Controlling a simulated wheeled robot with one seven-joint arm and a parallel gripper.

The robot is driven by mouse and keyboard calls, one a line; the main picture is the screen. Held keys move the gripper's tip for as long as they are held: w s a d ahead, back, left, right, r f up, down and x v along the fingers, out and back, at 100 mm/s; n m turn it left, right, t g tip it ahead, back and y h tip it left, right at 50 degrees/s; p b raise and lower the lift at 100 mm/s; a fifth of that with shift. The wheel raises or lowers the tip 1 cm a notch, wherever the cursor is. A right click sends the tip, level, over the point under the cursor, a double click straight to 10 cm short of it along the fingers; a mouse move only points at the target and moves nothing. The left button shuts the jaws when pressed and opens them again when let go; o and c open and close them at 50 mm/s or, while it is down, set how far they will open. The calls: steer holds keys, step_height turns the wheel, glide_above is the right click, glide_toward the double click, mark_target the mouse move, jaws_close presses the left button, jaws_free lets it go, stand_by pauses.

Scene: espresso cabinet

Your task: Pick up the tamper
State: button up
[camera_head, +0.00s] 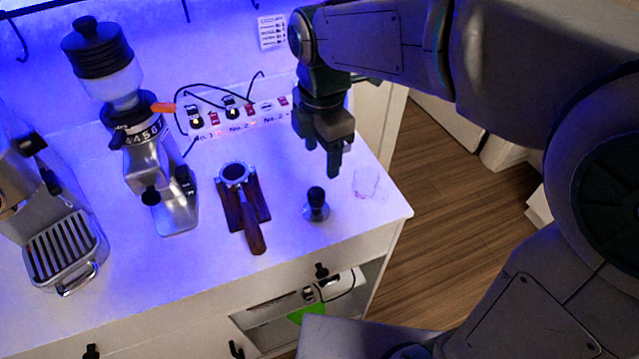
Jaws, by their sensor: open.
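The tamper (316,206) stands upright on the white countertop, near its front right. It has a black knob handle and a metal base. My gripper (334,172) hangs above the counter, slightly up and to the right of the tamper in the picture. Its fingers point down and are apart from the tamper. It is open with nothing visible between the fingers; seen from this side, the gap between them hardly shows.
A portafilter (256,236) with a wooden handle rests on a dark stand left of the tamper. A small clear glass (365,184) stands to its right. A grinder (150,160) and an espresso machine (50,220) stand further left. A power strip (235,120) lies behind.

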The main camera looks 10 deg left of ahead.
mark_target(316, 191)
steer(key=shift+n, duration=0.8)
steer(key=f, duration=0.2)
steer(key=a+f, duration=0.1)
steer(key=f, duration=0.5)
steer(key=shift+a+f, duration=0.2)
steer(key=shift+f, duration=0.05)
step_height(316, 191, down, 5)
steer(key=shift+d+f+p, duration=0.1)
steer(key=shift+d+p, duration=0.05)
steer(key=shift+p, duration=0.65)
jaws_close()
